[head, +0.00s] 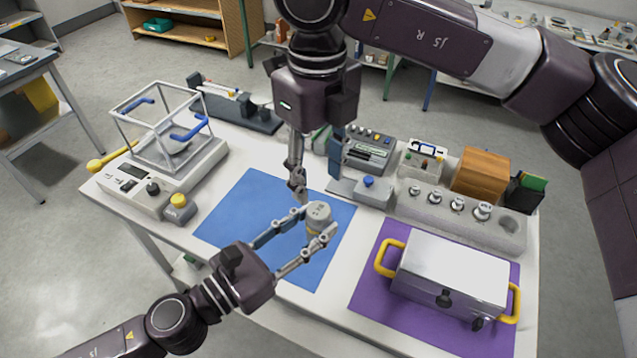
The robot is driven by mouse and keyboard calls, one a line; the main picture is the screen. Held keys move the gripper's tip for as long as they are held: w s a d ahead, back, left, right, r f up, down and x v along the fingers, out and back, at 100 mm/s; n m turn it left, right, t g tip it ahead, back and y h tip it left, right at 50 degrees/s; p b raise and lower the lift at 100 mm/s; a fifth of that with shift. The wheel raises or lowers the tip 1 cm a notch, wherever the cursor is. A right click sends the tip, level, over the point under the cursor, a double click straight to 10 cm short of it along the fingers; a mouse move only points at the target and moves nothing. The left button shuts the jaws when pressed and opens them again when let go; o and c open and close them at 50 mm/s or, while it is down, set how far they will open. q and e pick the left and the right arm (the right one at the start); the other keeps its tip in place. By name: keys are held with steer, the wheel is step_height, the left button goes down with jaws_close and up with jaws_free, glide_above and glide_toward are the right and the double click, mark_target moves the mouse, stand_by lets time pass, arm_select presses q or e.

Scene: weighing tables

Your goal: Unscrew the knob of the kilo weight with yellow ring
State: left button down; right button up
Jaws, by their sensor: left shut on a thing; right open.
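The kilo weight with the yellow ring (319,212) is a grey cylinder over the blue mat (240,215). A bit of its yellow ring shows low on its side. My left gripper (318,221) is shut on the weight, one finger on each side of it. My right gripper (298,190) points down from above, open and empty, with its fingertips just behind and left of the weight's top. The knob is too small to make out clearly. I cannot tell whether the weight touches the mat.
A glass-cased balance (160,150) stands at the left. A grey block with several weights (459,204) stands at the back right, near a wooden box (482,174). A silver case with yellow handles (452,272) lies on a purple mat (370,305). The blue mat's left part is clear.

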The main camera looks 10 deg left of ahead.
mark_target(319, 209)
steer(key=shift+f, duration=3.8)
steer(key=c, duration=1.2)
steer(key=n, duration=0.3)
steer(key=o, duration=1.3)
